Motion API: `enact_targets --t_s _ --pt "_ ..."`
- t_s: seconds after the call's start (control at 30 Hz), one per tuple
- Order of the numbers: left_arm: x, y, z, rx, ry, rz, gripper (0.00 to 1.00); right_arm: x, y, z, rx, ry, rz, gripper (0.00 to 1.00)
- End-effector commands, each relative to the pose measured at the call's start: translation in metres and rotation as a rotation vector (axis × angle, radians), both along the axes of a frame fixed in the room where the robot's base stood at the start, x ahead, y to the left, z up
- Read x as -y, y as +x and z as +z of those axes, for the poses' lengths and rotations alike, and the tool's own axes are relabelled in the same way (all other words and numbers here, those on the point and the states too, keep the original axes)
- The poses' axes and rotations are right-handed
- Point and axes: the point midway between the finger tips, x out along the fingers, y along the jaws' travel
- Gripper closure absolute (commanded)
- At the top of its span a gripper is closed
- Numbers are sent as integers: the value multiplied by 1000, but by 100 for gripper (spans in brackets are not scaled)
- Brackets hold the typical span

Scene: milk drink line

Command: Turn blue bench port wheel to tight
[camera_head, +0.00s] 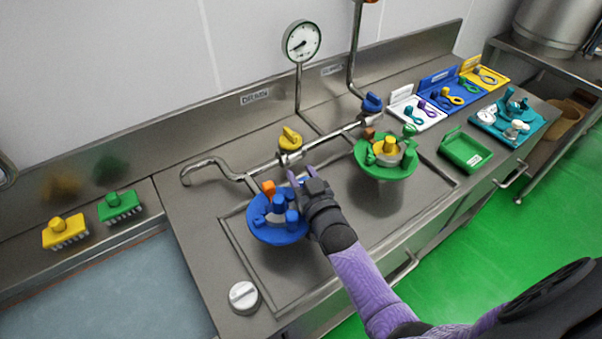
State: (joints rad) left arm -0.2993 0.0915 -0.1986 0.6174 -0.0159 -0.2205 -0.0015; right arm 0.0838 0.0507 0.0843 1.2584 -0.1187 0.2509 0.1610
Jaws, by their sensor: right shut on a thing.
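The blue bench port (262,232) is a round blue fitting with upright blue knobs, set in the sunken steel bench. An orange piece (268,187) shows at its back edge. My right gripper (301,178) comes in from the lower right on a purple arm and is at the right rim of the blue port. Its purple fingers are shut on a part of the blue wheel, but the hand hides most of the contact. How tight the wheel is cannot be read. My left gripper is not in view.
A green port (378,170) with a yellow knob stands to the right. A steel pipe with yellow (290,139) and blue (372,102) valve handles and a gauge (301,41) runs behind. A green tray (465,150) lies at right.

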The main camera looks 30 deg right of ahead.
Motion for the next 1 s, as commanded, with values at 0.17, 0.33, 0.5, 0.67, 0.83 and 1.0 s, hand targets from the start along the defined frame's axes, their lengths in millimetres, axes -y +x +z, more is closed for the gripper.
enact_targets --t_s 0.17,0.33,0.5,0.67,0.83,1.0 --pt "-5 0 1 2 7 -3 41 0 0 0 -1 1 -49 100" --pt "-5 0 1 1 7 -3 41 1 0 0 0 -1 -69 100" --pt "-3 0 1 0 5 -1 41 1 0 0 2 -1 -73 100" --pt "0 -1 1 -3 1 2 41 1 0 0 2 -1 -73 100" --pt "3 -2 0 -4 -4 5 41 1 0 1 3 -1 -72 37" --pt "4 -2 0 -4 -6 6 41 1 0 1 2 -1 -72 37"
